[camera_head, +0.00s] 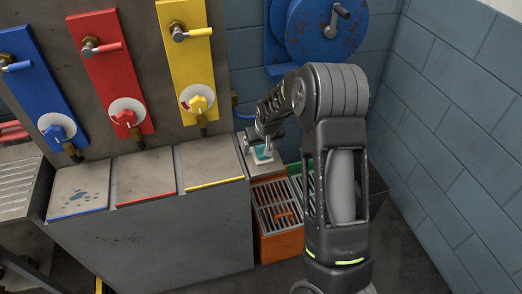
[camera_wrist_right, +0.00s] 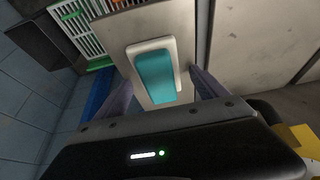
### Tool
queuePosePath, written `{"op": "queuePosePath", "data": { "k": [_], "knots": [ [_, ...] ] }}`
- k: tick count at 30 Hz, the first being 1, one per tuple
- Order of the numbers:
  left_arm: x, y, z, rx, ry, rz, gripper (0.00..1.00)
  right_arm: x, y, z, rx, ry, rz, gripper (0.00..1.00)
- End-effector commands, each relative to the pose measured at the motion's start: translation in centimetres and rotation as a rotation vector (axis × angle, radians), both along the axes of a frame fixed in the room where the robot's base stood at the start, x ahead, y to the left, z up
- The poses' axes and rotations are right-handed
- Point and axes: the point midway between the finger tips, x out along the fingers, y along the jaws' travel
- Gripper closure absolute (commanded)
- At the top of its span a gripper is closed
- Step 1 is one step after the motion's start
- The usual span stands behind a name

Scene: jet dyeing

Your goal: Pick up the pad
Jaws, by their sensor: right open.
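The pad (camera_wrist_right: 155,76) is a teal block on a white base, lying on a grey ledge (camera_wrist_right: 183,30). In the head view the pad (camera_head: 263,153) shows small, partly covered by my right gripper (camera_head: 262,143). In the right wrist view my right gripper (camera_wrist_right: 163,88) is open, with one finger on either side of the pad. The pad's near end is close to the gripper body. I cannot tell whether the fingers touch it. My left gripper is not in view.
An orange grated bin (camera_head: 279,244) and a green grated bin (camera_head: 294,168) stand beside the ledge. Blue, red (camera_head: 112,70) and yellow valve panels rise at the left behind a grey counter (camera_head: 150,240). A blue hose reel (camera_head: 327,30) hangs above. A blue brick wall (camera_head: 450,130) bounds the right.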

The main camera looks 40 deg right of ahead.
Motion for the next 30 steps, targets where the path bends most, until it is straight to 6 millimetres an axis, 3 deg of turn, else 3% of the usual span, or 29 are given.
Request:
{"op": "queuePosePath", "data": {
  "k": [17,30],
  "knots": [
    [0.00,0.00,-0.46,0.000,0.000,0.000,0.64,-0.01,0.00,-0.34,0.000,0.000,0.000,0.18],
    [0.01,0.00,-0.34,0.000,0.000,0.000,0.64,-0.01,-0.01,-0.24,0.000,0.000,0.000,0.54]
  ]
}}
